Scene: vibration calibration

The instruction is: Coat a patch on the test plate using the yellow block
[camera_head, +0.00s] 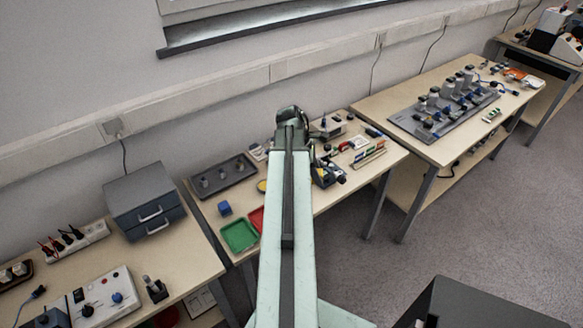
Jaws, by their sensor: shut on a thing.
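My arm reaches forward over the middle bench, and my gripper (291,118) is at its far end, above the back of that bench. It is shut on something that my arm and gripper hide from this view. A small yellow thing (262,186) shows on the bench just left of my arm, partly covered; I cannot tell whether it is a block. A dark grey plate (238,178) with several small pegs lies left of my gripper, and I cannot tell whether it is the test plate. No coated patch can be made out.
A blue block (224,208), a green tray (239,235) and a red tray (256,218) sit left of my arm. Small instruments crowd its right side. A grey drawer cabinet (145,200) stands on the left bench. A large plate with cylinders (443,112) lies on the right bench.

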